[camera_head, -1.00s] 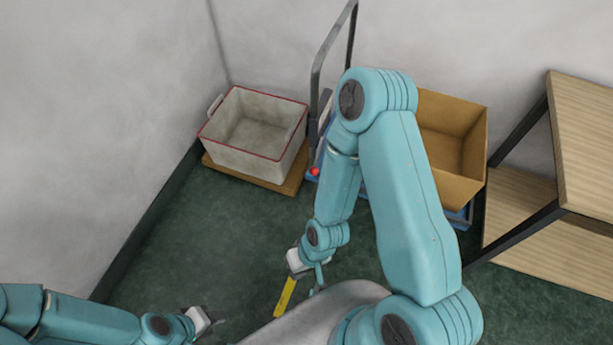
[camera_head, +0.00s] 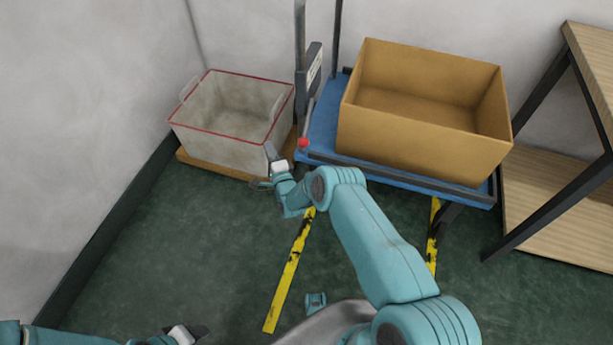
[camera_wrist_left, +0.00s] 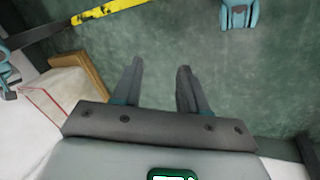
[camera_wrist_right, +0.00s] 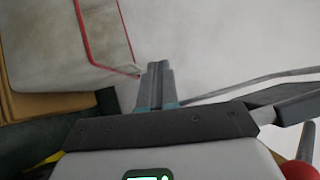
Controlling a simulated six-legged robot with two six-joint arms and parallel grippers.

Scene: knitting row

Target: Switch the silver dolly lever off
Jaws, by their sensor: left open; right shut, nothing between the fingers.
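The dolly (camera_head: 326,128) has a blue platform and stands at the back. Its lever (camera_head: 308,115) is a short grey bar ending in a red knob (camera_head: 303,143) at the platform's front left corner. The lever (camera_wrist_right: 306,143) and its red knob (camera_wrist_right: 300,170) also show at the lower right of the right wrist view. My right gripper (camera_head: 270,151) is shut and empty, just left of the knob and apart from it. My left gripper (camera_head: 198,332) is open and empty over the floor at the bottom; its fingers show in the left wrist view (camera_wrist_left: 158,92).
A cardboard box (camera_head: 425,135) sits on the dolly. A red-rimmed grey bin (camera_head: 215,135) on a wooden base (camera_head: 205,166) stands close left of my right gripper. A wooden shelf (camera_head: 555,190) is at the right. Yellow tape (camera_head: 288,275) marks the open green floor.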

